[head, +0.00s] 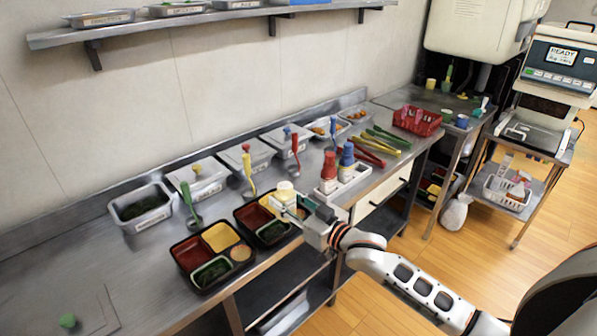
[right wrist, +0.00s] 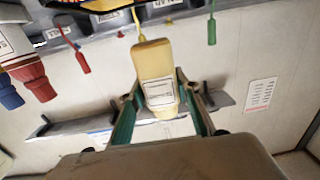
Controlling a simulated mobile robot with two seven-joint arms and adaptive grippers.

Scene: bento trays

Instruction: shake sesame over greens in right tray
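My right gripper (head: 299,211) is shut on a cream sesame shaker (head: 285,188). The shaker also shows in the right wrist view (right wrist: 153,75), with a pale label, between the green-edged fingers (right wrist: 155,108). It looks roughly upright, above the far right part of the right tray (head: 258,243). Dark greens (head: 272,232) lie in that tray's front compartment. The gripper hides the tray's right part. I cannot see any sesame falling. The left tray (head: 203,290) stands beside it, with greens (head: 211,271) and a yellow compartment. My left gripper is not in view.
Lidded bins with ladles and an open bin of greens (head: 140,222) line the back of the counter. A white caddy (head: 345,186) with red and blue bottles stands right of the gripper. Tongs and a red basket (head: 417,121) lie farther right. The counter's front left is mostly clear.

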